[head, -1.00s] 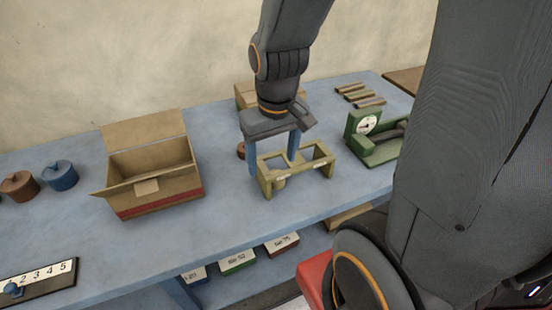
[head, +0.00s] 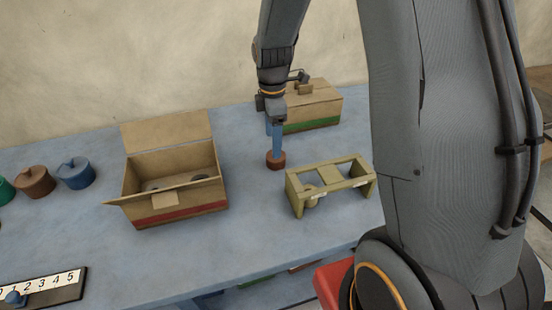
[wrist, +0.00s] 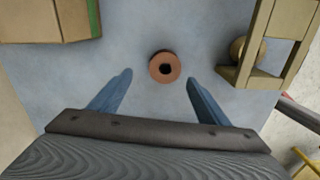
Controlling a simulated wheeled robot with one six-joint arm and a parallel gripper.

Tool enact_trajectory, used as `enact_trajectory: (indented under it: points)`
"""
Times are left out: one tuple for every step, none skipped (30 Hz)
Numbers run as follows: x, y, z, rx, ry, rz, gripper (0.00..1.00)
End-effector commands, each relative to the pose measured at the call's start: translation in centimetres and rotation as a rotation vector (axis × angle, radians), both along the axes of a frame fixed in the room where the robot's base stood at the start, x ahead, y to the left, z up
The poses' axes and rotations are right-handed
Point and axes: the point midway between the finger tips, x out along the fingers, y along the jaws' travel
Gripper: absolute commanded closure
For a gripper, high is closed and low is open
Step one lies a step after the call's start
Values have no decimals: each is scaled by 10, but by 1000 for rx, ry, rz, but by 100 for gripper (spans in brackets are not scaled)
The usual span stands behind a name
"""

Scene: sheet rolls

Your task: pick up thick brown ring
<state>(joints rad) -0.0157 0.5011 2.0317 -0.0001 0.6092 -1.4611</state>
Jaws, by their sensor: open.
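The thick brown ring (head: 276,160) is a short reddish-brown cylinder standing on the blue table, between the open box and the olive rack in the head view. In the wrist view the ring (wrist: 165,67) shows from above with a dark hole in its middle. My gripper (wrist: 158,76) is open, its two blue fingers apart with the ring just ahead of and between their tips. In the head view my gripper (head: 275,147) is seen edge-on at the ring, and its fingers overlap. I cannot tell whether a finger touches the ring.
An olive wooden rack (head: 330,170) with a pale round piece (head: 312,196) stands close right of the ring. A closed cardboard box with a green band (head: 312,122) is behind. An open cardboard box (head: 180,215) is left.

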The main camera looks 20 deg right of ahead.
Motion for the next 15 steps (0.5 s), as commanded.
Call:
enact_trajectory:
  points:
    - [-2, 1, -5, 0, 3, 1, 30]
    - [-1, 1, -8, 0, 2, 2, 30]
    - [-2, 1, -11, 0, 2, 2, 30]
    - [-3, 1, -13, 0, 3, 1, 30]
    - [-3, 0, -16, 0, 3, 1, 30]
    - [-4, -1, -19, 0, 3, 1, 30]
    - [-6, -1, -23, 0, 3, 0, 30]
    - [-7, -2, -27, 0, 5, -1, 30]
    - [-9, -4, -32, 0, 4, -1, 30]
    - [-10, -5, -36, 0, 4, -2, 30]
    - [-11, -6, -40, 0, 4, -2, 30]
    - [-10, -6, -45, 0, 3, -2, 30]
    - [-10, -6, -49, 0, 3, -3, 30]
    - [-10, -6, -52, 0, 2, -3, 30]
    - [-10, -6, -55, 0, 1, -3, 30]
